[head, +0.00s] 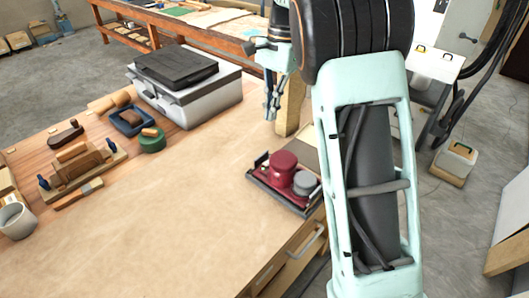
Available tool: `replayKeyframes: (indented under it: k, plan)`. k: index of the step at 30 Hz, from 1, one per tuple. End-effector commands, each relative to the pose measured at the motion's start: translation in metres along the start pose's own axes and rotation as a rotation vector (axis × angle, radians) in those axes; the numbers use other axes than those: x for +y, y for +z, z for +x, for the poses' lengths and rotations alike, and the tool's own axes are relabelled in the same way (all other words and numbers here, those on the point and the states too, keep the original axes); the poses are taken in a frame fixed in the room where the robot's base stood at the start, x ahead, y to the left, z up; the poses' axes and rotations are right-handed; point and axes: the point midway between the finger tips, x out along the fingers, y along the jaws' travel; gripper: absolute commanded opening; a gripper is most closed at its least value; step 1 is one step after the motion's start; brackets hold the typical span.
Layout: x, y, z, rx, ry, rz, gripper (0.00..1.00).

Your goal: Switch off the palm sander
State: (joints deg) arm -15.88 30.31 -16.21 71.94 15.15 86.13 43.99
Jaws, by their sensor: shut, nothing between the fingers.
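The palm sander (283,172) lies on the workbench near its right edge. It has a dark red body, a grey round part at its right and a dark flat base. Its switch is too small to make out. My gripper (270,115) hangs above and behind the sander, near a wooden post, pointing down. Its fingers are together and hold nothing. It is apart from the sander. My arm comes down at the right and hides part of the bench edge beside the sander.
A white case with a black top (205,100) stands at the back of the bench. Hand planes (80,165), a green roll (152,140) and a mug (16,220) lie at the left. A wooden post (290,108) rises behind the sander. The bench's front middle (180,230) is clear.

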Motion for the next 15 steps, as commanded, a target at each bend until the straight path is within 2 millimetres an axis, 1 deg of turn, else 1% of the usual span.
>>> replayKeyframes:
  k: [4, 7, 11, 15]
  plan:
    - [0.0, 0.0, 0.007, -0.002, 0.001, 0.001, 0.0]
    - [0.0, 0.001, 0.02, -0.003, 0.002, 0.001, 0.0]
    - [0.001, 0.001, 0.046, -0.003, 0.003, 0.001, 0.0]
    - [0.001, 0.001, 0.076, -0.003, 0.003, 0.001, 0.0]
